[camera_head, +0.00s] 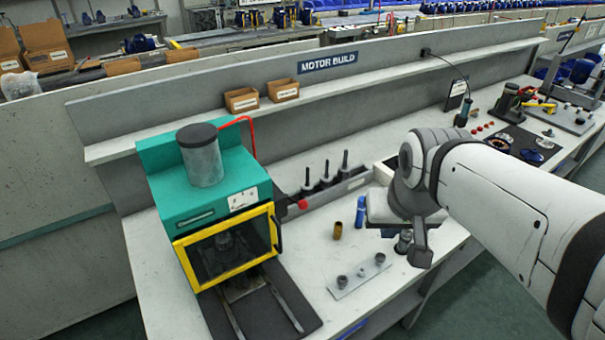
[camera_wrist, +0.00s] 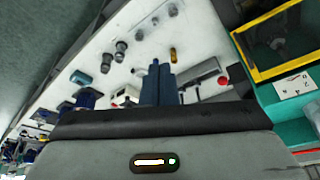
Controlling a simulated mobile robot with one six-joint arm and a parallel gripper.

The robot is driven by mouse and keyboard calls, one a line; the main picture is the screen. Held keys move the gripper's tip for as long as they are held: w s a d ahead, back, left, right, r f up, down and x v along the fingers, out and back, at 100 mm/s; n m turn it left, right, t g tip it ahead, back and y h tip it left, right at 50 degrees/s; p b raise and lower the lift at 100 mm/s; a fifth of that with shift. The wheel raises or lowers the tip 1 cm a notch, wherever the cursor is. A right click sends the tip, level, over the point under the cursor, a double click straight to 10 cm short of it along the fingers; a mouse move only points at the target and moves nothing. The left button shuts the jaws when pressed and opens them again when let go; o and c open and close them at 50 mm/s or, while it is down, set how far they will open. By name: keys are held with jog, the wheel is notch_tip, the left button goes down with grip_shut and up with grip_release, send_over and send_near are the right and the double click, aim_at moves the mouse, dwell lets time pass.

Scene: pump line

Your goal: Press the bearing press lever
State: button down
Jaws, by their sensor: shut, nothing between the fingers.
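The bearing press is a teal machine (camera_head: 188,205) with a grey cylinder on top and a yellow-framed guard; part of it shows at the right of the wrist view (camera_wrist: 292,108). Its lever ends in a red knob (camera_head: 303,204), which sticks out to the right of the press. The red knob also shows in the wrist view (camera_wrist: 223,81). My gripper (camera_wrist: 155,64) is shut and empty, with its blue fingers together. In the head view my gripper (camera_head: 360,215) is to the right of the knob and apart from it. My palm hides part of the bench.
A brass cylinder (camera_head: 337,230) and a plate with grey parts (camera_head: 361,275) stand on the bench in front. A grey rack with black-handled tools (camera_head: 327,183) lies behind the knob. Small cardboard boxes (camera_head: 284,90) sit on the shelf. Bare bench shows around the brass cylinder.

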jog(key=w+a+f+b, duration=0.1)
jog(key=w+a+b, duration=0.3)
jog(key=w, duration=0.5)
jog(key=t+y+b, duration=0.1)
jog(key=t+b, duration=0.1)
jog(key=b, duration=0.1)
send_over(295, 201)
jog(key=s+d, duration=0.2)
jog(key=d, duration=0.2)
jog(key=shift+s+a+f, duration=0.15)
jog(key=shift+a+f, duration=0.05)
jog(key=shift+a, duration=0.05)
notch_tip(295, 201, down, 10)
jog(key=w+a+p, duration=0.1)
jog(key=shift+r, duration=0.25)
